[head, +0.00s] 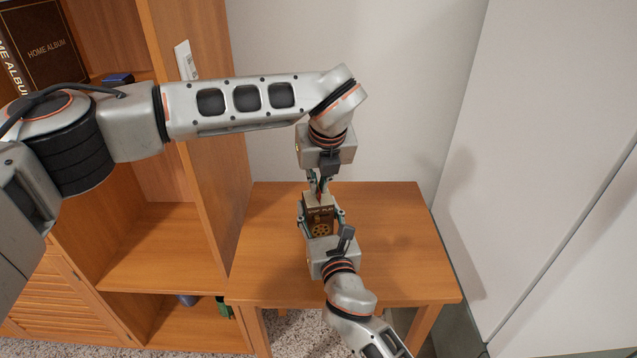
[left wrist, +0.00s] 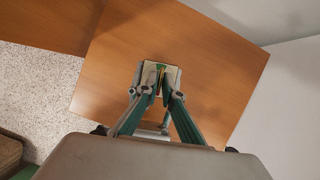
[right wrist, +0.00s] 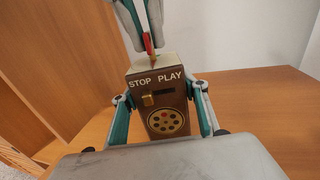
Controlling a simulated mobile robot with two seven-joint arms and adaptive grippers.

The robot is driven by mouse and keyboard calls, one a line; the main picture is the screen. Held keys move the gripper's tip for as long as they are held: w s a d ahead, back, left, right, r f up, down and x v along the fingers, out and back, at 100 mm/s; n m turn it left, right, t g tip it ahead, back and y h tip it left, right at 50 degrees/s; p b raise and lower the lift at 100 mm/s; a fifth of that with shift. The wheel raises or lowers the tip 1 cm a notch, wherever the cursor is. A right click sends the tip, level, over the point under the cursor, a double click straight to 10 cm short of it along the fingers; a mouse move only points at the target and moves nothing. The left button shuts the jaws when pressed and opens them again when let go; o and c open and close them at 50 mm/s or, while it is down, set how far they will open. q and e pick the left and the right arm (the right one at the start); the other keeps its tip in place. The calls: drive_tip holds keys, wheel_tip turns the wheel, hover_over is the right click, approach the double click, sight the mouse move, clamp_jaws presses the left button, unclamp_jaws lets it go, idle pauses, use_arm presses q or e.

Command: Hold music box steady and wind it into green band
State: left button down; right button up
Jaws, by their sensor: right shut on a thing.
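The music box (right wrist: 163,95) is a brown upright box with a cream top, marked STOP and PLAY, with a brass slider and a round grille on its front. It also shows in the head view (head: 319,222). My right gripper (head: 321,219) is shut on its sides. My left gripper (head: 318,186) points down from above, its fingertips close together at the box top. A small red part (right wrist: 148,43) shows at those fingertips in the right wrist view; whether they grip it is unclear. The left wrist view (left wrist: 160,80) shows a narrow gap between the fingers.
The box is over a small wooden table (head: 400,260), otherwise bare. A wooden shelf unit (head: 205,150) with albums (head: 45,45) stands at the left. A white wall (head: 400,90) is behind and a pale panel (head: 540,150) is at the right.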

use_arm(q)
drive_tip(key=shift+m, duration=0.3)
drive_tip(key=m+h, duration=0.2)
drive_tip(key=m, duration=0.3)
drive_tip(key=shift+a, duration=0.2)
drive_tip(key=m, duration=0.2)
drive_tip(key=m+h, duration=0.1)
drive_tip(key=m, duration=0.1)
drive_tip(key=shift+w+a+g+h, duration=0.1)
drive_tip(key=shift+g+h, duration=0.2)
drive_tip(key=shift+g, duration=0.1)
drive_tip(key=m+g+h, duration=0.1)
drive_tip(key=m, duration=0.2)
drive_tip(key=shift+m, duration=0.4)
drive_tip(key=m+g, duration=0.1)
drive_tip(key=m, duration=0.2)
drive_tip(key=shift+w+h, duration=0.15)
drive_tip(key=shift+h, duration=0.15)
drive_tip(key=m+g, duration=0.1)
drive_tip(key=m, duration=0.3)
drive_tip(key=shift+w+g, duration=0.1)
drive_tip(key=shift+g, duration=0.2)
drive_tip(key=m+g, duration=0.1)
drive_tip(key=m, duration=0.1)
drive_tip(key=m+g, duration=0.1)
drive_tip(key=m, duration=0.2)
drive_tip(key=shift+w+a+f, duration=0.1)
drive_tip(key=shift+w+f, duration=0.05)
drive_tip(key=shift+m, duration=0.6)
